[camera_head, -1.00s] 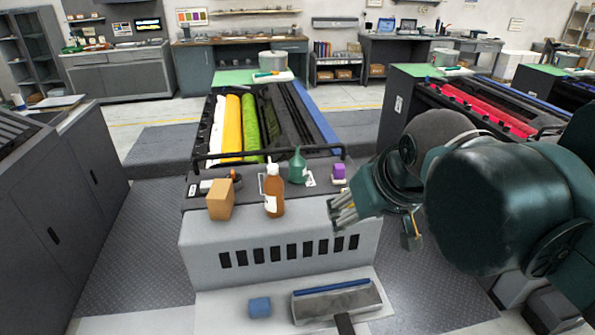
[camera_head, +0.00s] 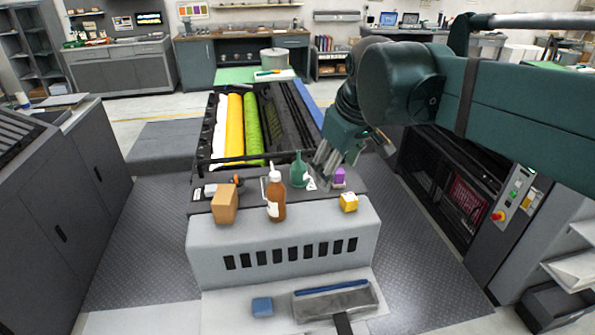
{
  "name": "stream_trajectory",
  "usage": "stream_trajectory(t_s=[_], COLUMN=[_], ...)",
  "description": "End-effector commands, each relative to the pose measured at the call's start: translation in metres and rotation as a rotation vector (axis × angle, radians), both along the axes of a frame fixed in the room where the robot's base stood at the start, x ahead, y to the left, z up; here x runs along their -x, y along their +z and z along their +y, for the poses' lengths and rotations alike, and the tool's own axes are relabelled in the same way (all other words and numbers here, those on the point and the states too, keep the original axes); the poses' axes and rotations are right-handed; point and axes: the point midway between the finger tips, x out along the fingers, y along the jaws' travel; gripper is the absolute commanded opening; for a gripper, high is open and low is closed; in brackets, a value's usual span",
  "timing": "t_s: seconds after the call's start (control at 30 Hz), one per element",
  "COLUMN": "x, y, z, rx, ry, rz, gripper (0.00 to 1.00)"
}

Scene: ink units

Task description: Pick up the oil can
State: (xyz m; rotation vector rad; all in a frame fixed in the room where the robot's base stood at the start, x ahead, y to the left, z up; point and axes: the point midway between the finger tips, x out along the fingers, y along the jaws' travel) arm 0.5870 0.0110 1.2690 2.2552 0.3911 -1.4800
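The oil can (camera_head: 299,174) is dark green with a thin upright spout. It stands upright on the dark shelf at the near end of the press, right of a brown bottle (camera_head: 275,196) with a white cap. My gripper (camera_head: 321,167) is just right of the can, with its fingers pointing down and slightly left. The fingers look spread and nothing shows between them. A small gap seems to separate them from the can, but contact is hard to judge from this view.
A black rail (camera_head: 215,163) crosses behind. Below lie a blue block (camera_head: 262,306) and a grey tray (camera_head: 330,302).

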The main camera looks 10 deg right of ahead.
Motion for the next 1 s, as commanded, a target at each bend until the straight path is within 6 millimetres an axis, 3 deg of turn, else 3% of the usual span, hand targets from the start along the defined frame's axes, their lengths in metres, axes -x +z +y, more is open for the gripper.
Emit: stream_trajectory(t_s=[0.4,1.0], x=[-0.067,-0.159], y=[0.012,0.001], z=[0.007,0.018], rx=[0.069,0.145], ry=[0.184,0.460], rz=[0.081,0.197], gripper=[0.54,0.54])
